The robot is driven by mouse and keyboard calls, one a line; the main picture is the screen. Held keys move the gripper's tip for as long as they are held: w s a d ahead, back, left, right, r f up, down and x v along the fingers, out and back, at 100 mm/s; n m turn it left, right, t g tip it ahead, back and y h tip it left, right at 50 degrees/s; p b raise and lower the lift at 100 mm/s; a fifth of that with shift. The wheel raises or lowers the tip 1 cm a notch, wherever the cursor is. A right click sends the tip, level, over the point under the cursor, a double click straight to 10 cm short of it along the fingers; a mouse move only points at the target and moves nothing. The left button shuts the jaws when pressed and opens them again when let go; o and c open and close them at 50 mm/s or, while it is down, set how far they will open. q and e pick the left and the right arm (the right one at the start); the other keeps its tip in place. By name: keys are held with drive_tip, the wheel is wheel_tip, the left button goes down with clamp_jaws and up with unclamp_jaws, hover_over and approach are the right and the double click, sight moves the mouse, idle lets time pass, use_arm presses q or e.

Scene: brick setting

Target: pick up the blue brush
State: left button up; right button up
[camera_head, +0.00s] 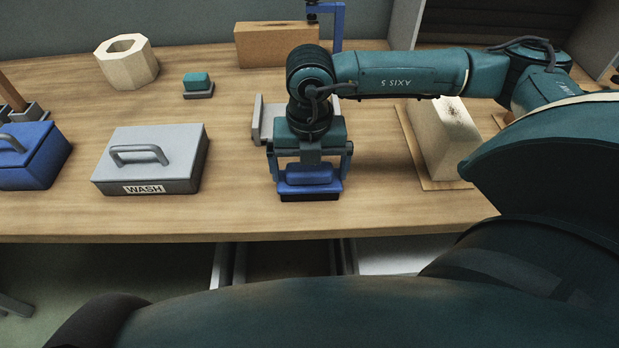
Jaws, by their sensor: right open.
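The blue brush (310,186) stands on the wooden table near its front edge, with a blue top block and a dark underside. My right gripper (311,172) is directly above it, pointing down, with one finger at each side of the brush's top. The jaws are open, and I cannot tell whether either finger touches the brush. The gripper body hides part of the brush's top and back. My left gripper is not in the view.
A grey lidded box marked WASH (152,160) and a blue box (30,155) stand left. A teal brush (196,82), hollow pale block (127,60) and brown brick (275,44) are behind. A pale block (441,137) lies right. Table between WASH box and gripper is clear.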

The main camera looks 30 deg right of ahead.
sight(309, 167)
drive_tip(key=shift+c, duration=0.2)
drive_tip(key=c, duration=1)
drive_tip(key=shift+c, duration=0.2)
drive_tip(key=shift+r, duration=0.15)
wheel_tip(309, 167, up, 10)
drive_tip(key=shift+f+b, duration=0.1)
drive_tip(key=shift+b, duration=0.2)
drive_tip(key=o, duration=0.4)
drive_tip(key=shift+c, duration=1.1)
